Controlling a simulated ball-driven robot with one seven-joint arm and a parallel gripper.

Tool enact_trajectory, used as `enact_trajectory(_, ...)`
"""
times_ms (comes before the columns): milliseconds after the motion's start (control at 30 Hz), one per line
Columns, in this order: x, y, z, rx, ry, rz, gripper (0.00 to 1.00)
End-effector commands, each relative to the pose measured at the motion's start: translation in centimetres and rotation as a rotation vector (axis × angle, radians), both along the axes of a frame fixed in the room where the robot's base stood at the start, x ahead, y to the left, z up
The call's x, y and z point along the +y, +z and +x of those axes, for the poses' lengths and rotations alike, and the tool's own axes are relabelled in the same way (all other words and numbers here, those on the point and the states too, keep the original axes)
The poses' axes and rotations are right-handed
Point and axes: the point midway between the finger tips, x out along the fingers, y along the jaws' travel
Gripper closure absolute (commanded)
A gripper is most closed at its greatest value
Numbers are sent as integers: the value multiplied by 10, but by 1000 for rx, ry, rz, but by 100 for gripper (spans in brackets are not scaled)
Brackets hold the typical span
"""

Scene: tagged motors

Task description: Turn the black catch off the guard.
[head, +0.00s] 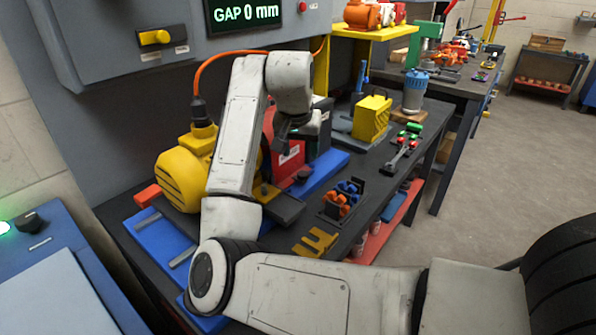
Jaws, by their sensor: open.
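My gripper (284,132) hangs below the pale wrist of my arm, just above a red housing (290,160) with a white label. It is open; I see nothing between its fingers, though they are small and dark here. The red housing sits beside a yellow motor (180,178), on a blue base (325,166); I take it for the guard but cannot be sure. My arm hides part of the motor and of the housing's left side. The black catch cannot be made out; dark parts around the gripper and the housing blend together.
A yellow block (371,118) and a blue-grey canister (414,92) stand farther back on the dark bench. A holder with blue and orange pieces (343,198) and a yellow forked piece (315,243) lie in front. A panel above shows "GAP 0 mm" (244,14).

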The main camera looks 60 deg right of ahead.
Motion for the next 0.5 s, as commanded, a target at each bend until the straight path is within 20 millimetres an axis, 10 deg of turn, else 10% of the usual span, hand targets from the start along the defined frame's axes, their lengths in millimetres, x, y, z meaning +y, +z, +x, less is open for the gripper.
enact_trajectory(500, -31, -78, 7, 1, 1, 1, 39)
